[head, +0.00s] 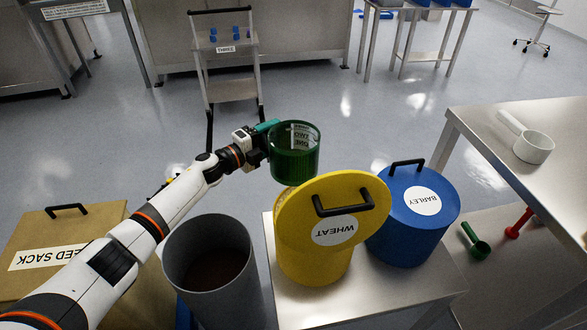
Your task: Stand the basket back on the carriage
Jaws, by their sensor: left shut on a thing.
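My left gripper (266,128), with teal fingers, is shut on the rim or side wall of a green open-topped cup (294,160). The cup is see-through, is held upright and has a white label with lettering. It is in the air, just beyond the yellow WHEAT bin. I cannot make out a thing that is plainly a basket or a carriage. A wheeled-looking metal stand (230,88) with a THRICE label and small blue pieces on top stands at the back. My right gripper is not in view.
The yellow WHEAT bin (318,262) with tilted lid and blue BARLEY bin (405,245) stand on a metal bench. A grey bin (205,232) holds dark stuff. A metal table (480,130) at right bears a white scoop (533,147). Green and red scoops lie below.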

